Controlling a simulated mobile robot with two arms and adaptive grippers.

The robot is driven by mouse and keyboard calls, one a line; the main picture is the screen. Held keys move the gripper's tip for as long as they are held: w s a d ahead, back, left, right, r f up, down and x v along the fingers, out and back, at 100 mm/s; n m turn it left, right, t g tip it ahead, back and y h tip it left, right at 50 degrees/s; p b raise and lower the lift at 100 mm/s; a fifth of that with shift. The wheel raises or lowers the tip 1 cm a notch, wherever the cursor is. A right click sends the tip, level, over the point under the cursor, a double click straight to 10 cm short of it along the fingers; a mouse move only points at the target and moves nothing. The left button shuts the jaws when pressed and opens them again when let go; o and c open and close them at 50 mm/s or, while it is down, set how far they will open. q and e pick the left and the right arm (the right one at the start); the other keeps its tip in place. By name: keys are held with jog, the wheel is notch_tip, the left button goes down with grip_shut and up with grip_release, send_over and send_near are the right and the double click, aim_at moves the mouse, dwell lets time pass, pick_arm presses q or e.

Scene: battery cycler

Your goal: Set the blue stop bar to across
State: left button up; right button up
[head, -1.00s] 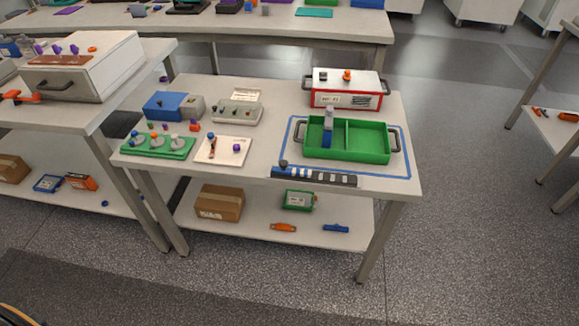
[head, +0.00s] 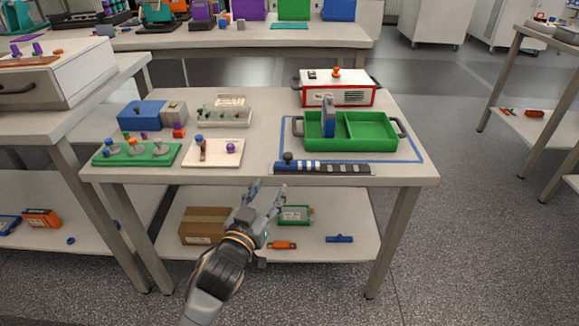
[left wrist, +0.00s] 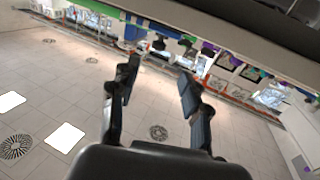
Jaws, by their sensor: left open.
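A blue upright piece with a grey top (head: 328,118) stands at the left part of the green two-compartment tray (head: 376,132) on the middle table. A white plate (head: 218,160) to its left carries a short brown bar with a blue knob (head: 199,139) and a purple knob (head: 230,147). I cannot tell for sure which of these is the stop bar. My left gripper (head: 267,190) is open and empty, in front of the table's front edge, apart from everything. My right gripper is not in view.
A dark strip with blue and white segments and a black knob (head: 322,168) lies along the table front. A red-white box (head: 338,95) stands behind the tray. A green knob board (head: 137,154) and blue-grey block (head: 150,113) sit left. The lower shelf holds a cardboard box (head: 200,226).

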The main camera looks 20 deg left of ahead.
aim_at(286, 160)
pick_arm(q)
jog(key=w, duration=0.8)
jog(key=w+b, duration=0.1)
jog(key=w, duration=0.3)
jog(key=shift+w+d, duration=0.25)
jog(key=shift+w, duration=0.15)
jog(key=shift+w+r, duration=0.1)
jog(key=shift+w, duration=0.4)
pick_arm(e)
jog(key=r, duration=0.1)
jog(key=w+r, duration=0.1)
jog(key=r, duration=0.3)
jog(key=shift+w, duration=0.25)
pick_arm(q)
grip_shut()
jog(key=shift+d, duration=0.1)
